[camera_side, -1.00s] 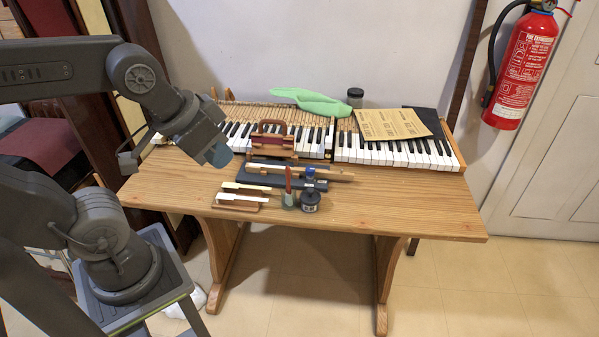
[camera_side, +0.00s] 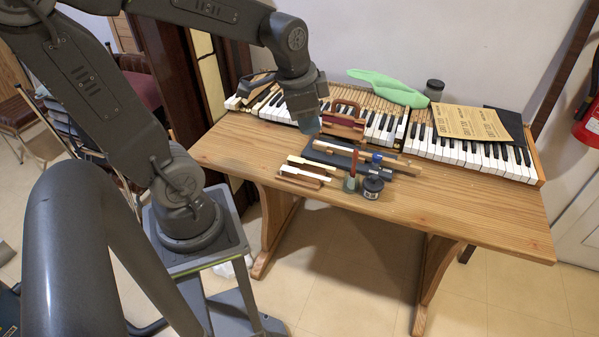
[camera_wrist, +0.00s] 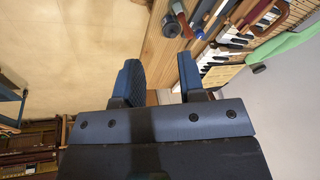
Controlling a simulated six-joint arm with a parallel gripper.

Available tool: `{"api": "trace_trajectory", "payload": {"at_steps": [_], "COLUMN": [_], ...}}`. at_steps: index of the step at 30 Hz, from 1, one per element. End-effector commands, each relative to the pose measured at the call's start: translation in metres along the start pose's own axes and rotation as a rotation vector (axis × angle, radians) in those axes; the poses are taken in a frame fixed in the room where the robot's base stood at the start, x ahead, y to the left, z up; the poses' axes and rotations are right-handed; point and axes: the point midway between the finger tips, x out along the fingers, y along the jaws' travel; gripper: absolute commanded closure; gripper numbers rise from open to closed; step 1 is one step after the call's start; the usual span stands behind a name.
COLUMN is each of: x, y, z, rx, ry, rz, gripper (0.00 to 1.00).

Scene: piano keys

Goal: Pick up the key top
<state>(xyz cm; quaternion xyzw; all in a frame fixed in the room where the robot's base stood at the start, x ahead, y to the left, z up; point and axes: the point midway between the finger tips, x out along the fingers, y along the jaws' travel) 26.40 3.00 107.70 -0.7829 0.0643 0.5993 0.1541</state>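Two pale, thin key pieces lie at the front left of the wooden table, one on a small wooden block. One of them, seemingly the key top (camera_side: 300,172), is cream and lies along the block (camera_side: 304,181). My gripper (camera_side: 307,125) hangs above the table's left part, behind and above these pieces in the side view, apart from them. In the wrist view my gripper (camera_wrist: 160,75) has its two dark blue fingers apart, with no held object visible between them. I cannot make out the key top clearly in the wrist view.
The table's front right (camera_side: 470,210) is clear.

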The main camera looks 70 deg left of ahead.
Motion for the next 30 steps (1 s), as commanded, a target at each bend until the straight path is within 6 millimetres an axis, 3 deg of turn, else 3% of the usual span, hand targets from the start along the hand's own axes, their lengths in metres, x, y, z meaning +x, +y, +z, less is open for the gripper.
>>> {"api": "trace_trajectory", "payload": {"at_steps": [1,6,12,20,30], "x": [0.019,0.072,0.114,0.141,0.199], "y": [-0.021,-0.075,-0.111,-0.117,-0.106], "z": [0.004,0.026,0.058,0.072,0.086], "rx": [0.047,0.252,0.413,0.470,0.469], "ry": [-0.052,-0.153,-0.192,-0.196,-0.195], "rz": [0.017,0.099,0.192,0.226,0.224], "gripper": [0.63,0.63,0.63,0.63,0.63]}}
